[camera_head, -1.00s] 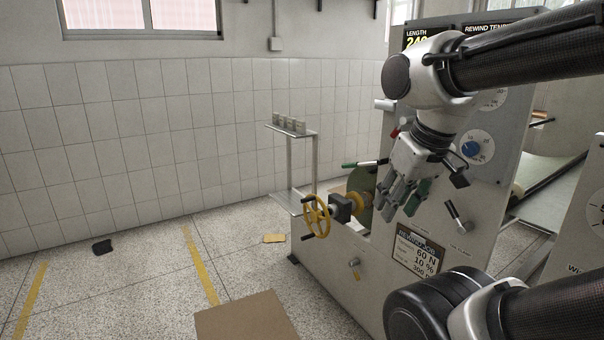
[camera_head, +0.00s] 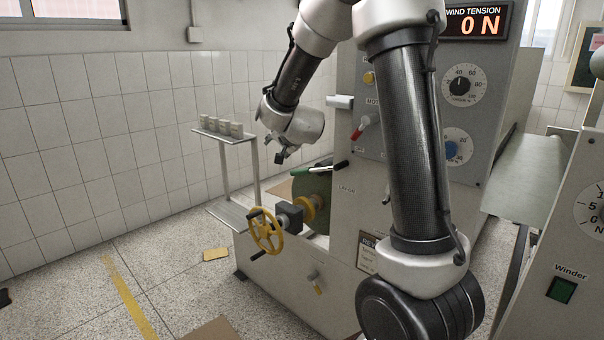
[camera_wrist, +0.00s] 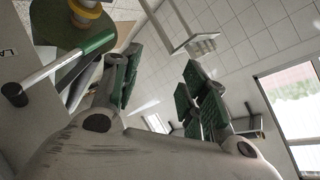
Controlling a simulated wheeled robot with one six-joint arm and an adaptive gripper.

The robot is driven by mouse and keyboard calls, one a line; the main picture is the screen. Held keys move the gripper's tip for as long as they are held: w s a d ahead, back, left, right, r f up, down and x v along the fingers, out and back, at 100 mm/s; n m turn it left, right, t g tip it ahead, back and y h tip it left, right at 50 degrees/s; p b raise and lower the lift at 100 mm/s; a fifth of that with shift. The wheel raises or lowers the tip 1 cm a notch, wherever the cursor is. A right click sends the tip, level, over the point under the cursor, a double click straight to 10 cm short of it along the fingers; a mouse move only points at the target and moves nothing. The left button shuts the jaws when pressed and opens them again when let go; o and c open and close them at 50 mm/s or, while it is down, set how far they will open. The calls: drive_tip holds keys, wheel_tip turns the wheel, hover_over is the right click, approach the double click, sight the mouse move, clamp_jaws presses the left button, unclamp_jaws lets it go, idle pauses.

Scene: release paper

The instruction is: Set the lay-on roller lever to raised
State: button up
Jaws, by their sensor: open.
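A lever with a green grip (camera_head: 300,171), a pale rod and a black end (camera_head: 342,165) sticks out from the grey machine's front, above a small label that looks like "LAY-ON". I take it to be the lay-on roller lever. In the wrist view its green grip (camera_wrist: 94,43) lies at upper left, outside my fingers, with the black end (camera_wrist: 14,95) at the left edge. My gripper (camera_head: 282,156) hangs just above and left of the lever, apart from it. In the wrist view my gripper (camera_wrist: 160,82) is open and empty, its green-padded fingers spread.
A yellow handwheel (camera_head: 265,231) and a green disc (camera_head: 313,188) are below the lever. A red-handled switch (camera_head: 360,127) is above right. A shelf stand (camera_head: 224,136) with several small blocks is close on the left. My arm covers part of the panel.

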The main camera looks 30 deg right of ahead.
drive_tip(key=w+d+f+m+t+h, duration=0.1)
drive_tip(key=w+d+f+m+h, duration=0.3)
drive_tip(key=w+f, duration=0.3)
drive_tip(key=m+h, duration=0.6)
approach(300, 173)
drive_tip(key=x, duration=0.4)
drive_tip(key=shift+w+d+f, duration=0.1)
drive_tip(key=shift+w+d, duration=0.15)
drive_tip(key=x, duration=0.7)
clamp_jaws()
